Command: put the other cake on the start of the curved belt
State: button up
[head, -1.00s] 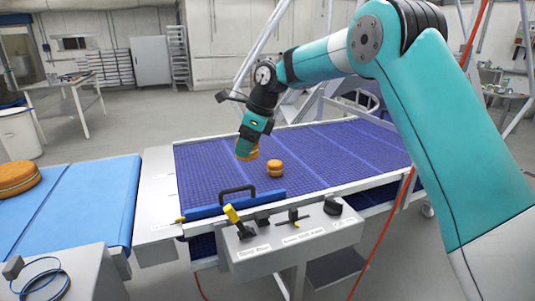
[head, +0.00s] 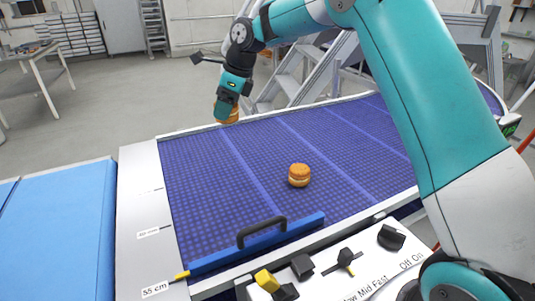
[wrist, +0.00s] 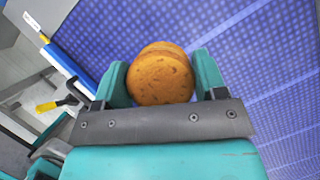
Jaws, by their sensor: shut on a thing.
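My gripper (head: 224,106) is shut on a small round orange-brown cake (head: 231,117) above the far left part of the purple belt (head: 200,170). In the wrist view the cake (wrist: 161,76) sits between the two teal fingers. Its gap above the belt is hard to judge. A second small cake (head: 299,175), with a pale band round its middle, stands on the purple belt nearer the camera, to the right of my gripper and apart from it.
A blue bar (head: 300,228) with a black handle lies across the belt's near left edge. A control panel (head: 345,273) with knobs and a yellow lever stands in front. A blue belt (head: 60,225) lies at left, beyond a pale plate (head: 140,210). Metal steps (head: 305,75) stand behind.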

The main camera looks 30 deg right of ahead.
notch_tip(320, 180, down, 19)
jog(key=shift+s+f+p, duration=0.1)
jog(key=shift+p, duration=0.45)
jog(key=shift+f, duration=0.1)
jog(key=o, duration=0.7)
